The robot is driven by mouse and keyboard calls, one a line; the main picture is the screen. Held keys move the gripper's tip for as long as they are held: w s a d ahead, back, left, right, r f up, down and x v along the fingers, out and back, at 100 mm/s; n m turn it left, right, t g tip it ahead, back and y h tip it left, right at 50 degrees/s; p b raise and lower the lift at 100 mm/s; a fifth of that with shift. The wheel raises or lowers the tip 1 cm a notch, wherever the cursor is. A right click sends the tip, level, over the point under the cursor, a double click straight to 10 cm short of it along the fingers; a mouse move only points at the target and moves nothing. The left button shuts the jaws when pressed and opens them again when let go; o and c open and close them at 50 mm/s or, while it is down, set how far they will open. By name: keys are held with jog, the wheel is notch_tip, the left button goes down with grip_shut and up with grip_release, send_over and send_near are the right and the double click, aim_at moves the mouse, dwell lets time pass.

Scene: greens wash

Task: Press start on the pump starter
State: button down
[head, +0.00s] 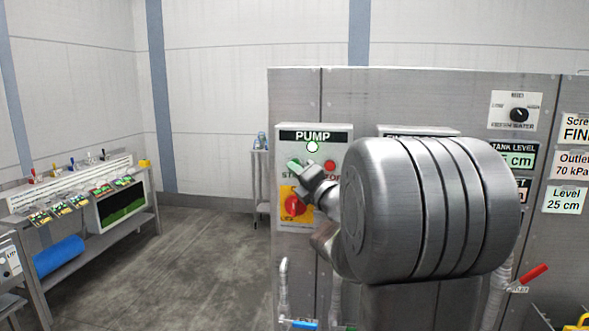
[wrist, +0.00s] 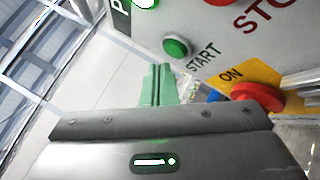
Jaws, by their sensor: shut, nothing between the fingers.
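The pump starter (head: 337,155) is a pale box labelled PUMP on the grey panel, with a bright white, green-rimmed lamp (head: 312,147) below the label. The green start button (wrist: 175,47) shows beside the word START in the wrist view; in the head view my gripper seems to cover it. The red stop button (head: 330,165) is to its right. A red rotary switch (head: 294,205) on a yellow plate sits below, marked ON in the wrist view. My gripper (wrist: 158,68) is shut and empty, its green fingertips just short of the start button in the picture; contact cannot be told.
My arm hides much of the panel's middle. A mode selector (head: 519,114) and level readouts (head: 565,200) are at right. A red-handled valve (head: 530,275) is lower right. A bench (head: 100,232) stands at left; the floor (head: 200,265) between is clear.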

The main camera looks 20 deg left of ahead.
jog(key=s+b, duration=0.1)
jog(key=s, duration=0.1)
jog(key=s+d+b, duration=0.1)
jog(key=s+b, duration=0.1)
jog(key=s, duration=0.1)
jog(key=shift+d, duration=0.1)
dwell(0.3)
jog(key=shift+w, duration=0.1)
dwell(0.4)
jog(key=p, duration=0.1)
jog(key=w+p, duration=0.1)
jog(key=p, duration=0.1)
jog(key=shift+w+a+r, duration=0.15)
jog(key=shift+a+r, duration=0.1)
jog(key=p, duration=0.4)
jog(key=shift+s+d, duration=0.1)
jog(key=shift+s, duration=0.1)
